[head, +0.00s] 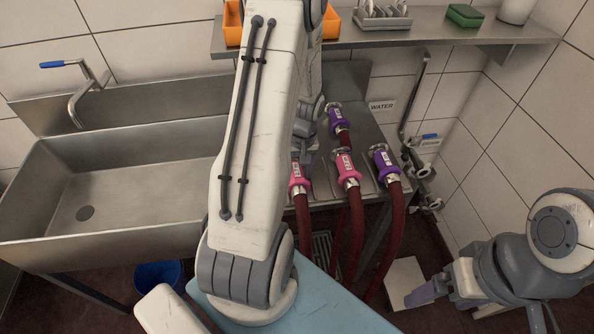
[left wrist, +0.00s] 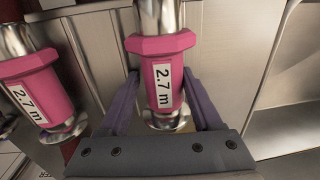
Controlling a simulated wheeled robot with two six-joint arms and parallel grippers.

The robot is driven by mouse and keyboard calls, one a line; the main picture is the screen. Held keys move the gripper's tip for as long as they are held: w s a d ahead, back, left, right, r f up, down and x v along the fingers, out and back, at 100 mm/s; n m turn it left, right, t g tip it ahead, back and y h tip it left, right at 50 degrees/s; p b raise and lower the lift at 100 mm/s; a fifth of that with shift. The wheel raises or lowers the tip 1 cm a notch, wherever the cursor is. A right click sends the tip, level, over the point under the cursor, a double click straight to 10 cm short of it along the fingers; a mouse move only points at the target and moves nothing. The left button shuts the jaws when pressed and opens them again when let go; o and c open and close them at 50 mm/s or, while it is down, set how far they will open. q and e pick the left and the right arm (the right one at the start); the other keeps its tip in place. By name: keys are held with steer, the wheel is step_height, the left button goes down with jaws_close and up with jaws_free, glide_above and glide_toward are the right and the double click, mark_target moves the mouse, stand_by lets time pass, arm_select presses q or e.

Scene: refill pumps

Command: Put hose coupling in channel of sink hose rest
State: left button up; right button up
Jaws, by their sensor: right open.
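A pink hose coupling (head: 298,178) on a dark red hose lies at the left of the coupling row in the head view. It fills the middle of the left wrist view (left wrist: 162,70), labelled 2.7 m. My left gripper (left wrist: 163,88) has a finger close on each side of it and looks shut on it. In the head view my left arm hides most of that gripper. A second pink coupling (head: 347,168), also marked 2.7 m, lies beside it and shows at left in the wrist view (left wrist: 36,88). The steel hose rest (head: 368,140) is partly hidden; its channels are unclear. My right gripper (head: 437,298) is open, low at right.
Purple couplings lie at the right (head: 386,162) and further back (head: 337,121). The sink basin (head: 120,190) is empty at left. A shelf (head: 440,35) runs above, and a WATER sign (head: 382,106) is on the wall. Hoses hang down at the front.

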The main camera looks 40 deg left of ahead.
mark_target(301, 169)
arm_select(q)
steer(key=shift+w+d, duration=0.15)
stand_by(0.3)
steer(key=shift+w+r, duration=0.15)
steer(key=shift+r, duration=0.15)
steer(key=r, duration=1)
steer(key=shift+w+d, duration=0.1)
steer(key=shift+d, duration=0.15)
steer(key=shift+f, duration=0.1)
